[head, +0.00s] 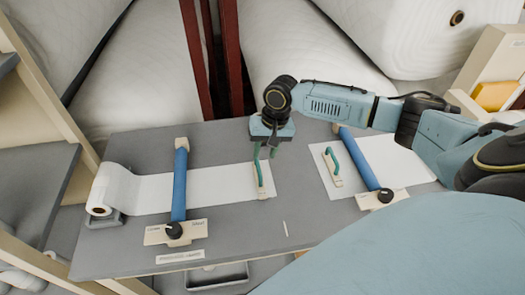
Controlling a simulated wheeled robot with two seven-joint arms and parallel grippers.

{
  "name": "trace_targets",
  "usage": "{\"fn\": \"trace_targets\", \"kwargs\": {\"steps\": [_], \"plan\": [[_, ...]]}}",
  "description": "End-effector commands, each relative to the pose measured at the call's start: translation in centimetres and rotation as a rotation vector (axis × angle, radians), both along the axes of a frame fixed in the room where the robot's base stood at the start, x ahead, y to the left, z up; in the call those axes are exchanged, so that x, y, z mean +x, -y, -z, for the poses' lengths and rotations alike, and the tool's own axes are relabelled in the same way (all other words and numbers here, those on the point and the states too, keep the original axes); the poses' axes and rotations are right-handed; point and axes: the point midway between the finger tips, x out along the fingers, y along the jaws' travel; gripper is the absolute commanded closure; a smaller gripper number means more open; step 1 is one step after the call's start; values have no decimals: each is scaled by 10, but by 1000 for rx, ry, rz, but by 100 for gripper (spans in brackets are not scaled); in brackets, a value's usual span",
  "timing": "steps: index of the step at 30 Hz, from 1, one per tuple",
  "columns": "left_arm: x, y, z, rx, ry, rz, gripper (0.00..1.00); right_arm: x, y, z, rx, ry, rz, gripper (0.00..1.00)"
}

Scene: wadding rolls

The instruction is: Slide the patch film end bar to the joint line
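The patch film (150,192) runs right from a white roll (115,190) at the left of the grey table, passing under a blue clamp bar (180,185). Its right end carries a cream end bar (261,187) with a green handle. My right gripper (266,152) points down right above this bar, at the handle. The handle and fingers overlap, so I cannot tell whether the fingers are closed on it. A short white mark (285,228) lies on the table to the lower right of the bar; I cannot tell if it marks the joint line. My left gripper is out of view.
A second white sheet (400,163) lies at right under another blue bar (365,160), with a cream, green-handled piece (333,168) on it. Bare table (290,180) separates the sheets. Each blue bar has a black knob at its near end. Large wadding rolls (300,70) stand behind.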

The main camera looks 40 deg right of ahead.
Motion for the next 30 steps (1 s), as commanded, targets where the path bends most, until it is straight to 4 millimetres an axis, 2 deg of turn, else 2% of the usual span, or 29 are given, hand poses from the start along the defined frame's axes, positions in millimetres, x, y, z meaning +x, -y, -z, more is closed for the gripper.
{"fn": "trace_targets", "kwargs": {"steps": [1, 6, 12, 18, 30], "plan": [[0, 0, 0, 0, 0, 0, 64, 0, 3, -13, -1, 5, 0, 66], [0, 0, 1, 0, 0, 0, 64, -4, 10, -49, -3, 3, 1, 66], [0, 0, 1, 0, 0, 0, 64, -7, 15, -75, -3, 1, 1, 66], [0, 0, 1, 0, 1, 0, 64, -8, 15, -83, -1, -1, 1, 66], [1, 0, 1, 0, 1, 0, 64, -8, 15, -82, -2, -1, 1, 66]]}}
